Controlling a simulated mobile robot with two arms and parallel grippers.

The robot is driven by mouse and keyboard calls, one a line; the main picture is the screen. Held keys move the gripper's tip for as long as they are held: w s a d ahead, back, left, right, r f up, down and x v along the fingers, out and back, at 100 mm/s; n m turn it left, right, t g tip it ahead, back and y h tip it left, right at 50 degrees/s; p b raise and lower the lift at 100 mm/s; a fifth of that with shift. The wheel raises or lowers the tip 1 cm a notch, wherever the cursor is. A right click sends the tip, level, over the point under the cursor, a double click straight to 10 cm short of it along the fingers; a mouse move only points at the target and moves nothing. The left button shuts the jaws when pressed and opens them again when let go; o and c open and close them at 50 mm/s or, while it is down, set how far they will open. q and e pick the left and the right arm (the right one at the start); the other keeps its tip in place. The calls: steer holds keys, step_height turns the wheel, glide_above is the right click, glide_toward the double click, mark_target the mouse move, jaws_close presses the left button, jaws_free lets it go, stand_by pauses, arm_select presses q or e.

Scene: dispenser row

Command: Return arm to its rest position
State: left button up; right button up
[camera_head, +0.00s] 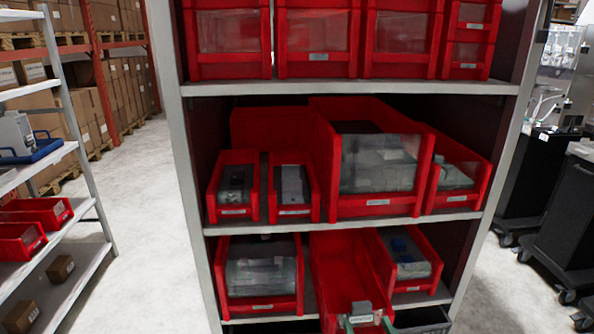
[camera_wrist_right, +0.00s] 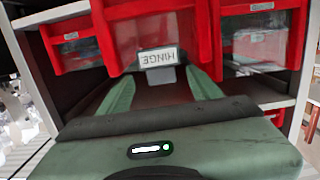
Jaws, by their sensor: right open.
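My right gripper (camera_head: 366,322) shows at the bottom edge of the head view, in front of a red bin (camera_head: 338,270) on the lower shelf. This bin is pulled forward of its neighbours. In the right wrist view my right gripper (camera_wrist_right: 160,76) is open, with its green fingers either side of a grey tab bearing a "HINGE" label (camera_wrist_right: 158,57), which looks upside down. Whether the fingers touch the tab I cannot tell. The rest of my right arm is out of the head view. My left gripper is in neither view.
The grey shelf rack (camera_head: 350,88) holds several red bins, including a large one (camera_head: 376,207) on the middle shelf. A side rack (camera_head: 97,222) stands at left and dark carts (camera_head: 560,220) at right. The floor (camera_head: 150,230) between the racks is clear.

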steer(key=s+d+f+g, duration=0.1)
steer(key=s+f+g, duration=0.3)
steer(key=s, duration=0.4)
steer(key=s+d+f+n+g, duration=0.1)
steer(key=s+f+g, duration=0.4)
steer(key=s, duration=0.3)
steer(key=s+d+f+g, duration=0.1)
steer(key=s+f+g, duration=0.3)
steer(key=s, duration=0.4)
step_height(320, 180, down, 24)
steer(key=g, duration=0.2)
steer(key=s+d+f+p, duration=0.1)
steer(key=s+d+f, duration=0.2)
steer(key=s+f, duration=1.4)
steer(key=shift+s+n+g+h, duration=0.3)
steer(key=shift+s+n+g, duration=0.1)
steer(key=shift+s, duration=0.25)
